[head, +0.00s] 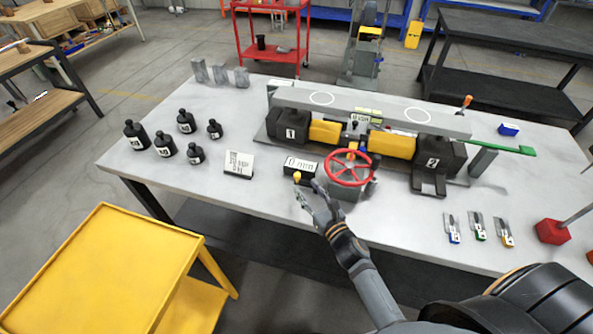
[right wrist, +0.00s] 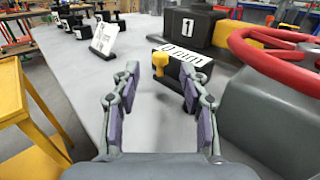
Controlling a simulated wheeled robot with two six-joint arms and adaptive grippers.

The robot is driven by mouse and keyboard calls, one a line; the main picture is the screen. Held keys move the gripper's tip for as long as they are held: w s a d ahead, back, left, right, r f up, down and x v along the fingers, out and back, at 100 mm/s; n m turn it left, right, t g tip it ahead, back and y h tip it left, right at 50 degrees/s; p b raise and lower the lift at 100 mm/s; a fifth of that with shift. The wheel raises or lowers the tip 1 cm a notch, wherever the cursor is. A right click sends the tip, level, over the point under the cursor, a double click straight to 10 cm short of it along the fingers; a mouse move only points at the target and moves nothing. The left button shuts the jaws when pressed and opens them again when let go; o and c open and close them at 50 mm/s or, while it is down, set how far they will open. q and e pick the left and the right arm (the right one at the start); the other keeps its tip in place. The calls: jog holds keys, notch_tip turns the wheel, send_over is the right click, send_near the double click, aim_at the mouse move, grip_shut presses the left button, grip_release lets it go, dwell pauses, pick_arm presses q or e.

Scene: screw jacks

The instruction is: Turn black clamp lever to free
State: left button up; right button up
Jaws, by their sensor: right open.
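My right gripper (head: 309,190) is open in front of the bench-top jack rig, just left of the red handwheel (head: 350,183). In the right wrist view its fingers (right wrist: 160,77) stand apart with nothing held between them. Beyond the fingertips is a black block with a white "0 mm" label (head: 301,165) and a yellow knob (head: 297,176); the knob appears between the fingers in the wrist view (right wrist: 158,62). The red handwheel also shows at the right there (right wrist: 255,52). I cannot clearly make out a black clamp lever. My left gripper is not in view.
Black jacks marked 1 (head: 290,132) and 2 (head: 433,163) stand under a long grey beam (head: 370,111). Several black weights (head: 163,145) and a white card (head: 239,164) are to the left. Feeler-like tags (head: 478,229) lie at right. The bench's front left is clear.

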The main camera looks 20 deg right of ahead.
aim_at(299, 177)
jog(key=w, duration=0.3)
jog(key=w+a+p, duration=0.1)
jog(key=w, duration=0.2)
jog(key=shift+w+a, duration=0.1)
jog(key=shift+w, duration=0.35)
jog(key=shift+w+a, duration=0.1)
jog(key=c, duration=0.6)
grip_shut()
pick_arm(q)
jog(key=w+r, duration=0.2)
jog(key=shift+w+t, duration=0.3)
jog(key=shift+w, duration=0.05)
